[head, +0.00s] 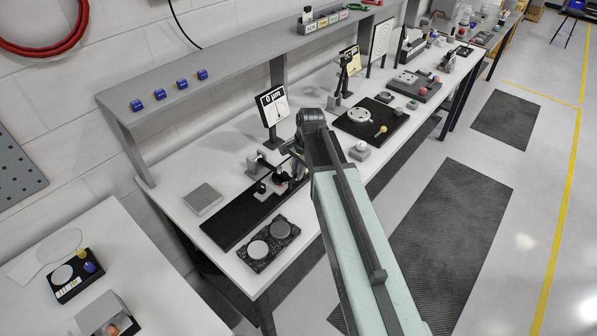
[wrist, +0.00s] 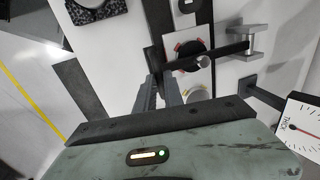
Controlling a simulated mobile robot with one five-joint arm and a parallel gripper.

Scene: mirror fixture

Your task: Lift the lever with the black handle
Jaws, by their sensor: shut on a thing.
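The lever (wrist: 228,50) shows in the wrist view as a dark bar. It runs from a grey forked bracket (wrist: 252,42) on the right to a black handle (wrist: 153,58) at its left end. My gripper (wrist: 158,76) is shut on that black handle. The lever passes over a round dark part with red marks (wrist: 188,50). In the head view my gripper (head: 290,150) reaches down to the fixture (head: 280,180) on the long black base (head: 232,220). My arm and gripper hide part of the lever there.
A dial sign reading 0 µm (head: 272,105) stands close behind the fixture. A grey square plate (head: 202,198) lies to the left, and a speckled block with two discs (head: 253,262) lies in front. The shelf (head: 230,70) runs along the back. More fixtures stand to the right.

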